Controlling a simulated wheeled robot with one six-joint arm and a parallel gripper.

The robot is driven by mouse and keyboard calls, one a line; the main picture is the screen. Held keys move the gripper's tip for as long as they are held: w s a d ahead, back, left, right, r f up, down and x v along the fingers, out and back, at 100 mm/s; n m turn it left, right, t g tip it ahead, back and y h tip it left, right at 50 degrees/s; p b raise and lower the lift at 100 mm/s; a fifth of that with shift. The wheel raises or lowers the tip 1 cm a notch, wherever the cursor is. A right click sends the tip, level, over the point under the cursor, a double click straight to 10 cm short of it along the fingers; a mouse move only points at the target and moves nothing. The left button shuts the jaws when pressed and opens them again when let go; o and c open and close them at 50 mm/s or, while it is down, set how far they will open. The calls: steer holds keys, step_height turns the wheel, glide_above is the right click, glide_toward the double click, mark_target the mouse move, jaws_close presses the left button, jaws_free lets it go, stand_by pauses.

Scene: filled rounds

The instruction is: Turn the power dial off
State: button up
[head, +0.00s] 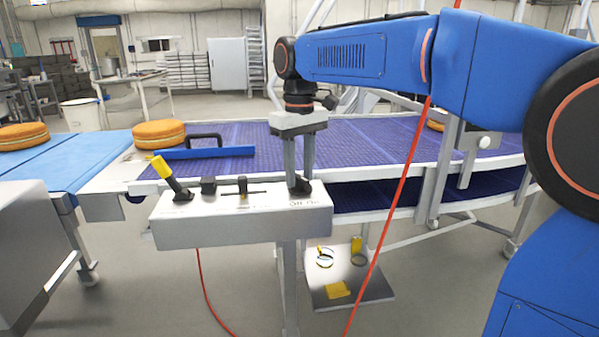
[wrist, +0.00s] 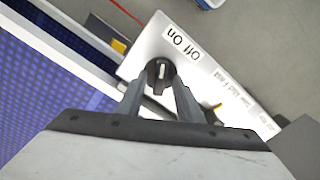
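The power dial is a black round knob with a white mark, on the top of a light grey control box (head: 240,227). In the wrist view the dial (wrist: 157,85) sits between and just beyond my fingertips. Its white mark points up in the picture, roughly toward the "On" side of the "Off On" label (wrist: 182,42). My gripper (wrist: 159,92) points down over the dial with its fingers apart, one on either side. In the head view my gripper (head: 300,178) is at the box's right end and partly hides the dial; contact cannot be told.
A yellow-handled lever (head: 164,172), a black knob (head: 208,185) and a slider (head: 242,187) share the box top to the left. A purple conveyor (head: 360,145) lies behind. A red cable (head: 392,210) hangs at the right. A low plate (head: 350,290) with yellow items is below.

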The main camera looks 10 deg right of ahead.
jaws_close()
steer(key=shift+m, duration=0.3)
steer(key=m, duration=1.1)
steer(key=shift+d, duration=0.1)
steer(key=shift+m, duration=0.3)
stand_by(0.4)
